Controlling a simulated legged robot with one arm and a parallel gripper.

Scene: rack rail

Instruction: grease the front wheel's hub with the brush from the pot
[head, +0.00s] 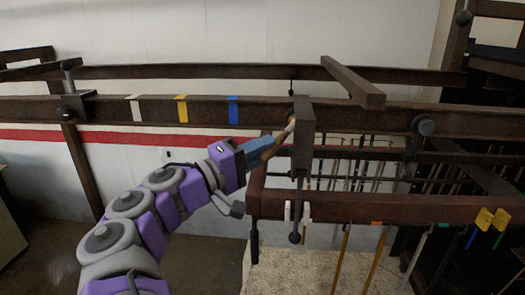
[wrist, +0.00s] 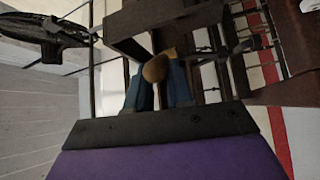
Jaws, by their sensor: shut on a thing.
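My gripper (head: 258,152) is shut on a brush with a tan wooden handle (head: 279,144). Its pale tip (head: 291,125) points up and right, close to the left side of a dark brown block (head: 305,138) at the rail. I cannot tell whether the tip touches the block. In the wrist view, the rounded handle end (wrist: 156,68) sits between the blue fingers (wrist: 158,88). A dark round wheel-like part (wrist: 50,38) shows at the upper left there. I cannot make out for certain the front wheel's hub or the grease pot.
A long brown rail (head: 350,117) crosses the view, with coloured tape marks (head: 182,109) at left. A lower bar (head: 370,209) carries hanging long-handled tools at right. Free room lies left of my arm.

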